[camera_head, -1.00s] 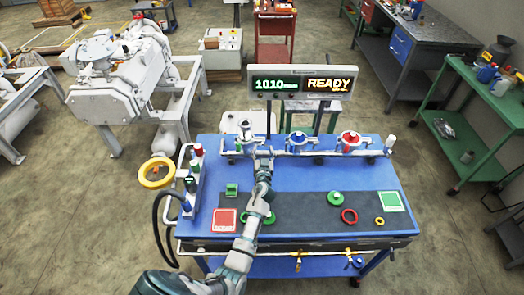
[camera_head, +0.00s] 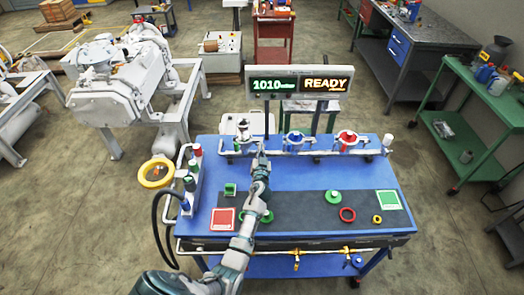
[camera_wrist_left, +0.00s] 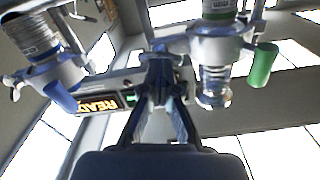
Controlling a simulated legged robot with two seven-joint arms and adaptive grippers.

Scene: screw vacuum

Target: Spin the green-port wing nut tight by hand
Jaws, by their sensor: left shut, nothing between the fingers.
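The green port (camera_head: 243,142) is the leftmost fitting on the rail at the back of the blue bench. In the left wrist view it shows at the upper right as a green-banded pipe in a metal clamp (camera_wrist_left: 218,42). A green wing-like handle (camera_wrist_left: 263,65) sticks out at the clamp's side. My left gripper (camera_head: 261,151) is shut and empty, just right of the green port. In the left wrist view its fingers (camera_wrist_left: 160,62) meet between the green and blue ports, apart from the green handle. My right gripper is not in view.
The blue port (camera_head: 295,141) and red port (camera_head: 347,142) stand farther right on the rail. A display reading READY (camera_head: 324,85) rises behind them. Green discs (camera_head: 333,197), a red ring (camera_head: 348,215) and a yellow ring (camera_head: 377,219) lie on the dark mat.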

